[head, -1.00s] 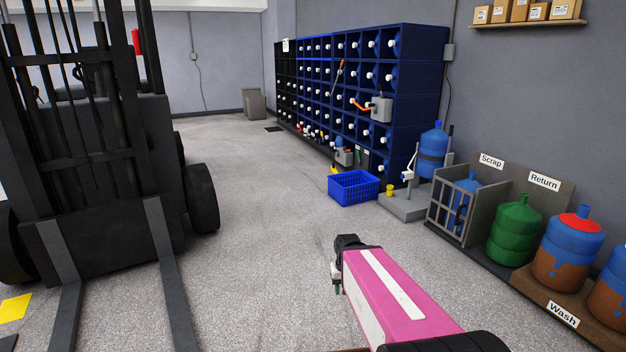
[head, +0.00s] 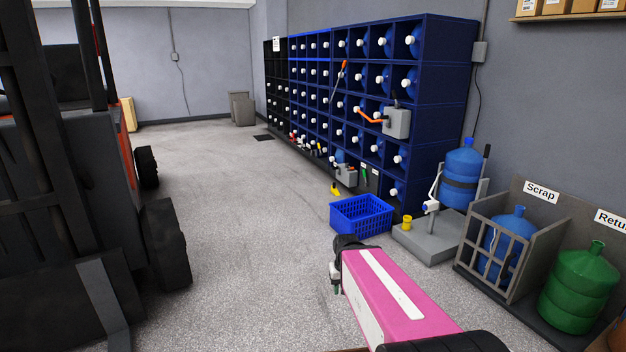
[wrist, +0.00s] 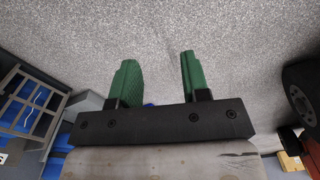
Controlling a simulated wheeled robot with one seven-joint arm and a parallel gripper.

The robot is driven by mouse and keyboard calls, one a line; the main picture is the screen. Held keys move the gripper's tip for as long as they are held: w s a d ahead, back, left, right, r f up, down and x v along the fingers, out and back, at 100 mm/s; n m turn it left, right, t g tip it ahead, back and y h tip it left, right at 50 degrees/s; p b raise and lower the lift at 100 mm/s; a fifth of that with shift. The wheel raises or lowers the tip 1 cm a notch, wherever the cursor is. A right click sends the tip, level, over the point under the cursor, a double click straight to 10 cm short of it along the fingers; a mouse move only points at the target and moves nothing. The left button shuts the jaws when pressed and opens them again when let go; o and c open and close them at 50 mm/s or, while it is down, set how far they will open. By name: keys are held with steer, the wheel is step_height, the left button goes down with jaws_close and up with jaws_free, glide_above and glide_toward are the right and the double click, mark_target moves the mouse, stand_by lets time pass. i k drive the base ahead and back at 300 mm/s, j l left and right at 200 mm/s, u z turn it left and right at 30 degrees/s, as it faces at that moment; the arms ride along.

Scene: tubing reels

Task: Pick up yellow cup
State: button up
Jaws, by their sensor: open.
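A small yellow cup (head: 407,223) stands on the grey base plate (head: 420,240) of the dispenser stand, right of the blue basket. Another small yellow item (head: 335,188) shows low by the rack, behind the basket; I cannot tell what it is. My gripper shows in the wrist view (wrist: 157,80) with two green fingers apart and nothing between them, over bare floor. In the head view its tip (head: 336,283) is partly hidden by my pink arm, nearer to me than the cup and to its left.
A blue basket (head: 361,217) sits on the floor left of the cup. A blue bottle (head: 461,175) stands on the dispenser. A Scrap cage (head: 492,255) and a green bottle (head: 578,285) are at right. A forklift (head: 60,200) is at left. The floor between is clear.

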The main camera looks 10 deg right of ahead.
mark_target(407, 223)
steer(key=i, duration=0.95)
steer(key=i+z, duration=0.1)
steer(key=i, duration=0.85)
steer(key=i+z, duration=0.2)
steer(key=i, duration=0.25)
steer(key=i+j+z, duration=0.2)
steer(key=i, duration=0.2)
steer(key=i+j+z, duration=0.2)
steer(key=i, duration=0.25)
